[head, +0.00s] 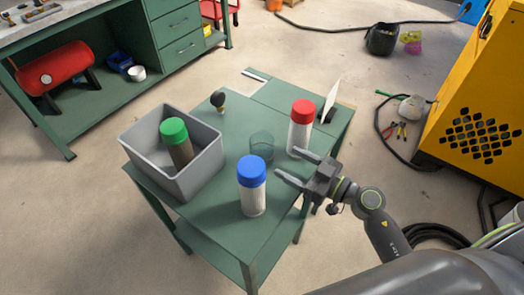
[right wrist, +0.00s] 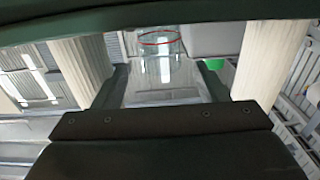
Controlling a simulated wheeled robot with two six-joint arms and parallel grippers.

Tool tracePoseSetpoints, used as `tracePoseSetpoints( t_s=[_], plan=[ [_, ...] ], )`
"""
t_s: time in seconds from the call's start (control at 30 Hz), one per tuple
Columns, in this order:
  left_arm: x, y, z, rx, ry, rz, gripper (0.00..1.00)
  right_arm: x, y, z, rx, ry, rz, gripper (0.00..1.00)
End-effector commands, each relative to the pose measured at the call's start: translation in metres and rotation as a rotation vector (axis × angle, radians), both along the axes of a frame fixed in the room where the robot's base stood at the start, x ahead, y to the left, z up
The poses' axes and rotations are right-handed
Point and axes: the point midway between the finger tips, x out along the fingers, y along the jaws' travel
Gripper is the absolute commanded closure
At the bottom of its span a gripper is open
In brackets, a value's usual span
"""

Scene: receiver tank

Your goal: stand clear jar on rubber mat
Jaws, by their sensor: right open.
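The clear jar (head: 262,146) stands upright on the green table, see-through and faintly tinted. It also shows in the right wrist view (right wrist: 160,72), between the fingers, with a thin red line at its rim. My right gripper (head: 284,161) is open at the table's right side, its fingertips pointing at the jar and just short of it in the head view. I cannot tell whether they touch it. I cannot pick out the rubber mat for certain; a flat green area (head: 283,97) lies at the back right of the table. My left gripper is not in view.
A blue-lidded white bottle (head: 252,190) and a red-lidded one (head: 300,128) stand close to either side of the right gripper. A grey bin (head: 205,166) holds a green-lidded bottle (head: 177,146). A dark round-headed object (head: 218,99) stands behind. A white upright card (head: 331,98) stands back right.

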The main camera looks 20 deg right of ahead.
Motion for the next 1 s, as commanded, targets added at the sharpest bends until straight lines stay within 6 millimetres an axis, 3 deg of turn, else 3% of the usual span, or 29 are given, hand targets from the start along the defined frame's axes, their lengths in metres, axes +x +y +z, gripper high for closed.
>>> tracePoseSetpoints(
  t_s=[0.6, 0.87, 1.0],
  plan=[
    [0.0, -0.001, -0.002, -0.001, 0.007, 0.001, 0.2, 0.054, 0.043, 0.003, 0.001, 0.001, 0.0, 0.34],
    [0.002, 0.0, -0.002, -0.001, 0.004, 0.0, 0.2, 0.057, 0.045, 0.003, -0.001, 0.002, -0.001, 0.34],
    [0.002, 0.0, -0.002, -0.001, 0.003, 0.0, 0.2, 0.057, 0.045, 0.003, -0.001, 0.002, -0.001, 0.48]
  ],
)
